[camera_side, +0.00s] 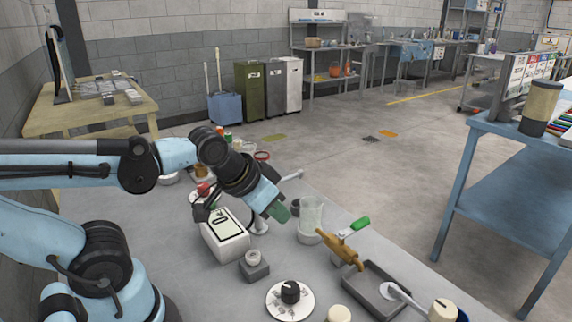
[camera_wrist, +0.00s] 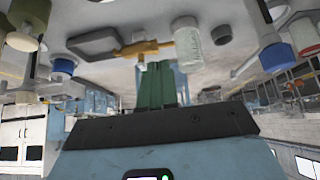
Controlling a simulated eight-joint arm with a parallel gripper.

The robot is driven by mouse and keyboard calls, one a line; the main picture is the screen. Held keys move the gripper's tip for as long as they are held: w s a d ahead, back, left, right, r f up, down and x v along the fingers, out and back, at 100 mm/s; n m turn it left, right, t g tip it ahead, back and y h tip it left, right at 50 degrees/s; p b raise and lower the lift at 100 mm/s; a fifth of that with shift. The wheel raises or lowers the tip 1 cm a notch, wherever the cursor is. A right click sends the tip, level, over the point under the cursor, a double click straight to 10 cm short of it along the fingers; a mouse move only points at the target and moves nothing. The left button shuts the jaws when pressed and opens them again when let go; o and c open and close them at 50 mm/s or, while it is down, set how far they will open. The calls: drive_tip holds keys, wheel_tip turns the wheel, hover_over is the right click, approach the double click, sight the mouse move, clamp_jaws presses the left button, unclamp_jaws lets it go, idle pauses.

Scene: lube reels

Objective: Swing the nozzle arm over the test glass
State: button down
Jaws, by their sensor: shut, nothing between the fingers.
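The test glass (camera_side: 311,214), a clear upright cylinder, stands on the grey bench just right of my gripper (camera_side: 280,212). In the wrist view the glass (camera_wrist: 187,42) is just right of the green fingertips. My gripper is shut and empty, its green fingers angled down to the right. A thin pale metal bar (camera_side: 291,177), perhaps the nozzle arm, sticks out behind my gripper; its near end is hidden. In the wrist view a similar bar (camera_wrist: 245,68) lies right of the glass, apart from it. A brass tap (camera_side: 341,247) with a green handle (camera_side: 360,223) stands at the glass's near right.
A white box (camera_side: 226,247) with a label is left of my gripper. A small grey block with a cup (camera_side: 254,271), a dial (camera_side: 290,292) and a dark tray (camera_side: 386,274) lie nearer the front. Bottles and a red ring (camera_side: 262,155) stand behind.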

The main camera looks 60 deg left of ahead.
drive_tip(key=shift+w+a, duration=0.1)
drive_tip(key=w+a+r+m+g+h, duration=0.1)
drive_tip(key=w+a+r+g+h, duration=0.3)
drive_tip(key=a, duration=0.9)
drive_tip(key=w+a+r+t+h, duration=0.1)
drive_tip(key=w+a+r, duration=0.35)
drive_tip(key=a, duration=0.85)
drive_tip(key=d+r+x, duration=0.1)
drive_tip(key=d+x, duration=0.1)
drive_tip(key=x, duration=1.2)
drive_tip(key=shift+d, duration=0.3)
